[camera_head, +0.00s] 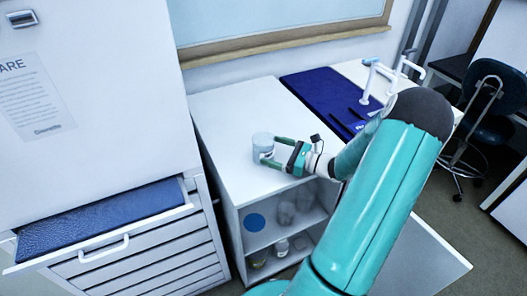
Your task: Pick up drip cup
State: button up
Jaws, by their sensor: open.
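A small pale grey cup (263,142), which looks like the drip cup, stands upright on the white counter top near its front left part. My gripper (271,150) reaches in from the right at the end of my teal arm. Its two green fingers are spread, with their tips at the cup's right side. One finger lies toward the back and one toward the front edge. I cannot tell whether the fingers touch the cup.
The white counter (225,110) is clear left of the cup. A blue mat (318,88) lies behind right, near white taps (370,78). Below, an open cabinet holds several jars and a blue disc (254,222). A drawer (100,225) juts out at left. A chair (490,95) stands far right.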

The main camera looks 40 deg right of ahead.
jog(key=x, duration=0.4)
jog(key=shift+w+a, duration=0.15)
jog(key=shift+w, duration=0.2)
jog(key=c, duration=1.1)
jog(key=shift+o, duration=0.2)
jog(key=shift+r, duration=0.1)
